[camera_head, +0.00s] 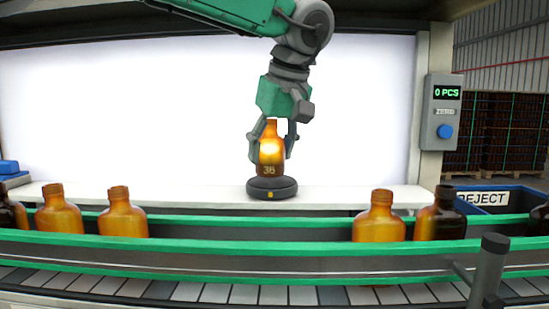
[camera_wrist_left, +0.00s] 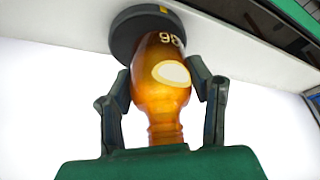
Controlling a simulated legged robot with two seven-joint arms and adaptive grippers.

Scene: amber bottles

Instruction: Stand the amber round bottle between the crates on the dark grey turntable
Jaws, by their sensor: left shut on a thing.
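The amber round bottle (camera_head: 270,150) is upright at the dark grey turntable (camera_head: 272,189), with its base at the turntable's top. It bears the number 36. My left gripper (camera_head: 271,158) comes from above and is shut on the bottle, one finger on each side. In the left wrist view the bottle (camera_wrist_left: 160,95) sits between the fingers (camera_wrist_left: 163,95), its base against the turntable (camera_wrist_left: 125,35). I cannot tell whether the turntable bears the bottle's full weight. My right gripper is not in view.
A conveyor with green rails (camera_head: 280,243) runs across the front, carrying several amber and dark bottles (camera_head: 123,215). A counter box (camera_head: 441,112) reading 0 PCS is at right, above a blue REJECT bin (camera_head: 500,198). The white ledge (camera_head: 335,196) beside the turntable is clear.

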